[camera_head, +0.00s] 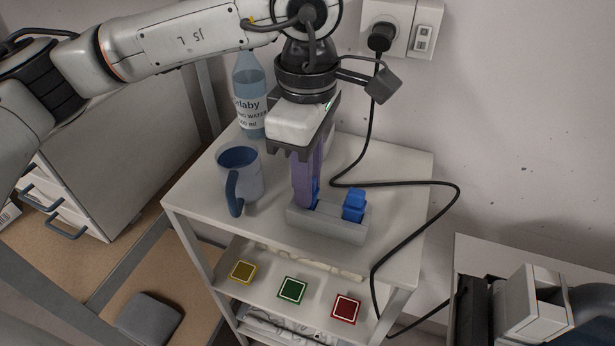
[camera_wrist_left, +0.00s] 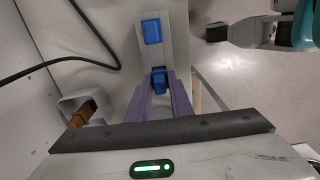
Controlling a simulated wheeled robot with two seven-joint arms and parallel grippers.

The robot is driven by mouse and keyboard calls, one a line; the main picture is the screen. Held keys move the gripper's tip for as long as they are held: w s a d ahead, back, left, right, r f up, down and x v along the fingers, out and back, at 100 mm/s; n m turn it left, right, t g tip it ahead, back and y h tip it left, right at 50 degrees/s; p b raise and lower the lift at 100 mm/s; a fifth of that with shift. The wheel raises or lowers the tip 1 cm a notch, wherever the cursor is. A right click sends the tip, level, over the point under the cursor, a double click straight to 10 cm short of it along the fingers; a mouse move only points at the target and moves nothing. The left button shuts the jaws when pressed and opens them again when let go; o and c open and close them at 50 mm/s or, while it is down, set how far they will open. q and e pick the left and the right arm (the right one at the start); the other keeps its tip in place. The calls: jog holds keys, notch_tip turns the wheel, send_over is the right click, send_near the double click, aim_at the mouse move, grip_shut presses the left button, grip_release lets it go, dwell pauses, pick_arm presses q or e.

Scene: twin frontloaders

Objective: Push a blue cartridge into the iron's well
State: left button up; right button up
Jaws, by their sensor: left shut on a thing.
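My left gripper (camera_head: 308,190) comes straight down over a long grey holder (camera_head: 327,226) on a white cart. Its purple fingers are shut on a blue cartridge (camera_wrist_left: 160,78) at the holder's left end. In the head view the fingers hide most of this cartridge. It appears to be still in the holder. The gripper's fingers also show in the left wrist view (camera_wrist_left: 161,92). A second blue cartridge (camera_head: 354,205) stands in the holder's right part, apart from the gripper; it also shows in the left wrist view (camera_wrist_left: 152,31). I cannot make out the iron or its well. My right gripper is not seen.
A blue-grey mug (camera_head: 240,178) and a water bottle (camera_head: 250,95) stand left of the gripper. A black cord (camera_head: 410,183) runs from a wall socket across the cart's back right. Yellow, green and red squares (camera_head: 292,290) lie on a lower shelf. Unclear grey and black shapes fill the bottom right.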

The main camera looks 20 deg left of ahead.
pick_arm(q)
jog(key=shift+r, duration=0.1)
jog(key=shift+r+p, duration=1.75)
jog(key=shift+r, duration=1.2)
